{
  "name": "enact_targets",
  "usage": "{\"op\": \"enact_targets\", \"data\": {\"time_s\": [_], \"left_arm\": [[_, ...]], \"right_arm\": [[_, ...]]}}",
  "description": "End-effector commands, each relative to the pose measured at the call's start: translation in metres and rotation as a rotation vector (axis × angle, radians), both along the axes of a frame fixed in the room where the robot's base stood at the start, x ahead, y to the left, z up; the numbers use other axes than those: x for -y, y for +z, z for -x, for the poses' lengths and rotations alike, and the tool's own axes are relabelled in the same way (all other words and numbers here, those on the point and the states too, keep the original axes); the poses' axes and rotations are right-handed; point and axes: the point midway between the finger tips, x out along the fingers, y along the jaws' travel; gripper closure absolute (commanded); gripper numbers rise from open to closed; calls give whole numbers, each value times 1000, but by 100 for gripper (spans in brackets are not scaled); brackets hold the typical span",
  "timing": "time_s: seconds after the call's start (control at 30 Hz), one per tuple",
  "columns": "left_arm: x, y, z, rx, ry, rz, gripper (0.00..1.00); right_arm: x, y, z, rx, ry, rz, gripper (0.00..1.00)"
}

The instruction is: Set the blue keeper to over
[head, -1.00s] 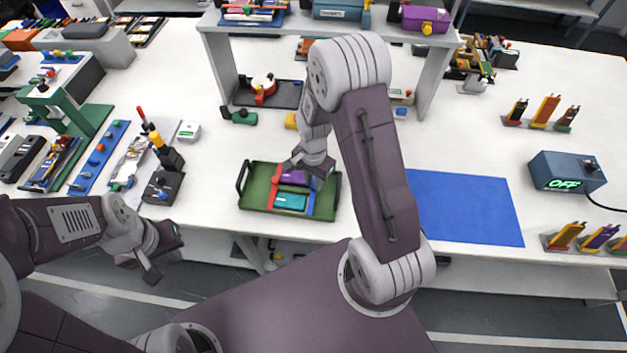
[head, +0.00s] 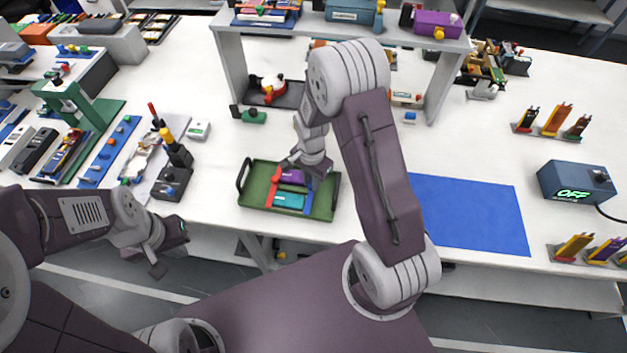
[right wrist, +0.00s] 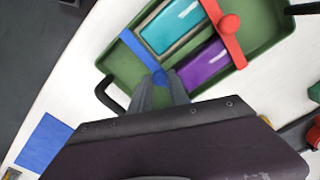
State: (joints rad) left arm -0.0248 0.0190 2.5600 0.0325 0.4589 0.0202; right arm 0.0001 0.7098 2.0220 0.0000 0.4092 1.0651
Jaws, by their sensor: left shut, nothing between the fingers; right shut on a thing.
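A green tray (head: 325,207) stands near the table's front edge. In it lie a purple pouch cell (head: 292,177) and a teal one (head: 289,200). The red keeper (right wrist: 222,30) lies across one end of the cells. The blue keeper (right wrist: 137,48) is at the other end, by the teal cell's end; how far it overlaps the cells is unclear. My right gripper (right wrist: 160,88) is shut on the blue keeper's knob at the tray's edge, and partly hides it in the head view. My left gripper (head: 160,262) is shut and empty, off the table's front edge at left.
A grey shelf (head: 228,75) stands behind the tray. A blue mat (head: 465,212) lies to its right, with a box reading OFF (head: 574,183) beyond. A black stand with a yellow-topped lever (head: 173,175) is left of the tray.

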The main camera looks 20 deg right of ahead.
Motion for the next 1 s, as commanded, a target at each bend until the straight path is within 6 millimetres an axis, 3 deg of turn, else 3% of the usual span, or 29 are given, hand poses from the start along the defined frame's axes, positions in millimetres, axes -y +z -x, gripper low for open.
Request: {"op": "enact_targets", "data": {"time_s": [0.9, 0.93, 1.0], "left_arm": [[0, 0, 0, 0, 0, 0, 100], [0, 0, 0, 0, 0, 0, 100], [0, 0, 0, 0, 0, 0, 100]], "right_arm": [[0, 0, 0, 0, 0, 0, 100], [0, 0, 0, 0, 0, 0, 70], [0, 0, 0, -1, 0, 0, 56]]}}
